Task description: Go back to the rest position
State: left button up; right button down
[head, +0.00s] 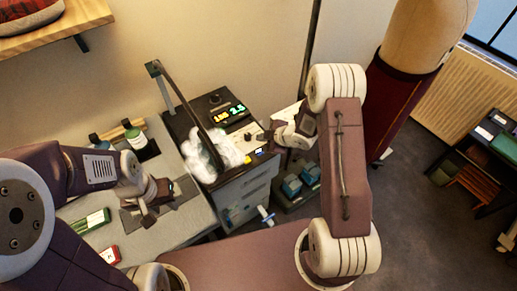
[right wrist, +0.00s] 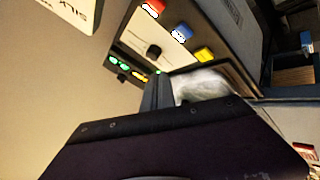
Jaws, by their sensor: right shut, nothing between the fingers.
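My right gripper (head: 262,137) is shut and empty, at the end of my raised right arm, in front of the control panel of a black device (head: 212,108). In the right wrist view its dark fingers (right wrist: 157,92) are together, with the panel's red, blue and yellow buttons (right wrist: 180,34) beyond them. My left gripper (head: 160,207) is low over the grey table (head: 175,232) at the left. Its dark fingers look spread apart, with nothing seen between them.
White fluffy material (head: 212,158) lies on the device, beside a slanted dark bar (head: 185,110). Bottles (head: 135,137), a green box (head: 90,222) and a red box (head: 110,255) are on the table. A dress form (head: 415,55) stands at the right. Blue items (head: 292,186) sit low beside the cabinet.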

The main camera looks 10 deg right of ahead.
jog(key=shift+a+f, duration=0.1)
notch_tip(320, 180, up, 10)
jog(key=w+a+t+b, duration=0.2)
jog(key=w+a, duration=0.1)
jog(key=s+d+r+m+h, duration=0.3)
jog(key=s+r+m, duration=0.1)
jog(key=s, duration=0.2)
jog(key=s+f+m+g, duration=0.2)
jog(key=s+m+g, duration=0.1)
jog(key=s, duration=0.4)
jog(key=s+d+f+m+g+h, duration=0.1)
jog(key=s+f+m+g, duration=0.1)
jog(key=s+m, duration=0.3)
jog(key=s+d+f+m+g, duration=0.1)
jog(key=s+f+m+g, duration=0.2)
jog(key=s, duration=0.5)
jog(key=shift+s+m+g+h+b, duration=0.3)
jog(key=shift+s+m+b, duration=0.05)
jog(key=shift+m, duration=0.05)
jog(key=shift+d, duration=0.1)
